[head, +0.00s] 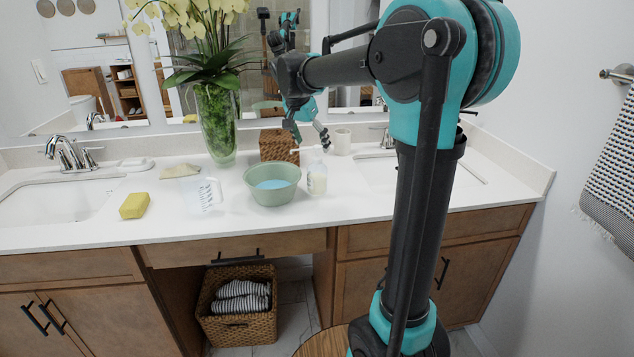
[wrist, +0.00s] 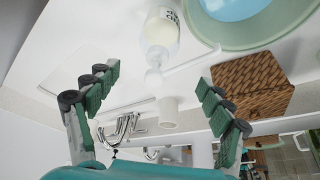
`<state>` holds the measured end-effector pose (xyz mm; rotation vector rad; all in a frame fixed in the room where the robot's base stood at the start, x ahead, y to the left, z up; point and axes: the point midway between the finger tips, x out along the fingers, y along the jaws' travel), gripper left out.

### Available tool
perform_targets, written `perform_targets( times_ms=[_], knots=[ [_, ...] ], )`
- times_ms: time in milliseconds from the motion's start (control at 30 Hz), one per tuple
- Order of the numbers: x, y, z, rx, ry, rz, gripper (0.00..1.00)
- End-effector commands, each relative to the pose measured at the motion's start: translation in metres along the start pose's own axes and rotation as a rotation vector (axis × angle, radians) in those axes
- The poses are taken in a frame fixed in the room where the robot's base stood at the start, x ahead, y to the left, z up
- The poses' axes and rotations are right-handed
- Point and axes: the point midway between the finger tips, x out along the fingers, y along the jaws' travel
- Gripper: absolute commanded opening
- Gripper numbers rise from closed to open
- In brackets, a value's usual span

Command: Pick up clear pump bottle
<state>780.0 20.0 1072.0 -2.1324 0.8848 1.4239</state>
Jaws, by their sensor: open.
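The clear pump bottle (head: 317,181) stands upright on the white counter, just right of a green bowl (head: 271,184). It holds a pale liquid and has a label. In the wrist view the bottle (wrist: 161,34) is at the top centre, its pump end pointing down between my fingers. My gripper (head: 308,136) is above and behind the bottle in the head view. In the wrist view my gripper (wrist: 158,80) is open and empty, a finger on each side, and the bottle's body lies beyond the fingertips. I see no contact with the bottle.
A brown woven box (head: 279,146) and a white cup (head: 342,141) stand behind the bottle. A clear measuring jug (head: 203,195), a yellow sponge (head: 134,206) and a tall orchid vase (head: 216,125) are left. Counter in front of the bottle is clear.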

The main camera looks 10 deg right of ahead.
Motion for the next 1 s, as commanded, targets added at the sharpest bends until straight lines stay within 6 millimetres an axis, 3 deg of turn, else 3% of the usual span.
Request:
perform_targets(
  times_ms=[233, 467, 800, 1000],
  knots=[
    [0.043, 0.000, 0.000, 0.001, -0.001, 0.000, 0.80],
    [0.057, 0.001, 0.001, -0.001, -0.001, 0.000, 0.80],
    [0.100, 0.004, 0.003, 0.000, -0.001, 0.000, 0.80],
    [0.106, 0.004, 0.003, -0.001, 0.000, -0.001, 0.80]
  ],
)
